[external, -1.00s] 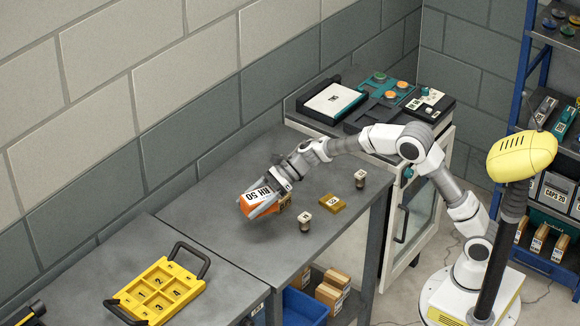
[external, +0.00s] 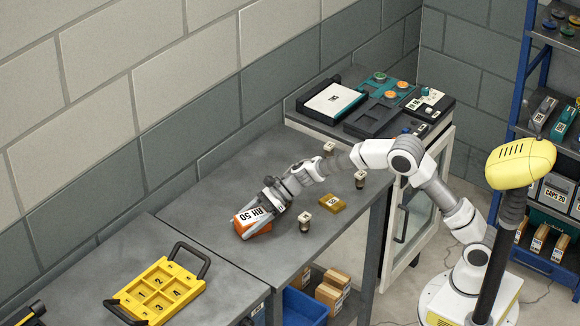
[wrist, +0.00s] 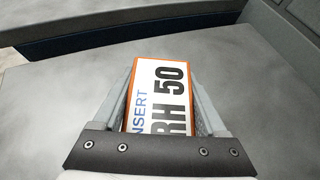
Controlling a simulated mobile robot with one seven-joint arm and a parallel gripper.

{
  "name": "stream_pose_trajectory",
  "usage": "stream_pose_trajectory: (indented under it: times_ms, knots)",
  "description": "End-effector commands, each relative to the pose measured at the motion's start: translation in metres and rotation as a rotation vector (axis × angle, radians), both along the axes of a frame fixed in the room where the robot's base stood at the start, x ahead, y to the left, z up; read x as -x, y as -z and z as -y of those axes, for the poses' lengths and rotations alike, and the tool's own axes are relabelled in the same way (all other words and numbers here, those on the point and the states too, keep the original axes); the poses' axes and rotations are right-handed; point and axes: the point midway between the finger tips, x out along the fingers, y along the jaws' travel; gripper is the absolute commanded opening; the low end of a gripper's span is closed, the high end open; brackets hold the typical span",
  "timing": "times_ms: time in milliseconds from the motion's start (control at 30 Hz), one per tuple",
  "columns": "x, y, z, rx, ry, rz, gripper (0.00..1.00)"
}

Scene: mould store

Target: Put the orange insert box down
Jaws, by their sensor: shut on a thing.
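The orange insert box (external: 250,228), with a white label reading RH 50, is between the fingers of my gripper (external: 262,208), which is shut on it. The box is at or just above the grey bench top (external: 210,229); I cannot tell whether it touches. In the wrist view the box (wrist: 160,97) sits between both fingers of my gripper (wrist: 163,105), its label facing the camera. Its near end is hidden by the gripper body.
Right of the box are a small dark cylinder with a pale top (external: 305,222), a flat ochre block (external: 333,203) and two similar cylinders (external: 360,179), (external: 329,148). A yellow divided tray (external: 160,291) lies at lower left. Bench is clear between tray and box.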

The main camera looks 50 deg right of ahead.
Motion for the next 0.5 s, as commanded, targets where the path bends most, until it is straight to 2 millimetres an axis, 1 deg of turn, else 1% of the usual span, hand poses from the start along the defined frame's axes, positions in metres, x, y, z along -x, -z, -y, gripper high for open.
stream_pose_trajectory:
  times_ms: [33, 133, 167, 367, 500]
  knots:
    - [0.0000, 0.0005, 0.0001, 0.000, 0.000, 0.000, 0.80]
    - [0.0000, 0.0004, 0.0001, 0.000, 0.000, 0.000, 0.98]
    - [0.0000, 0.0004, 0.0001, 0.000, 0.000, 0.000, 1.00]
    - [0.0000, 0.0001, 0.0000, 0.000, 0.000, 0.000, 1.00]
    - [0.0000, -0.0054, 0.0001, 0.000, 0.000, 0.000, 1.00]
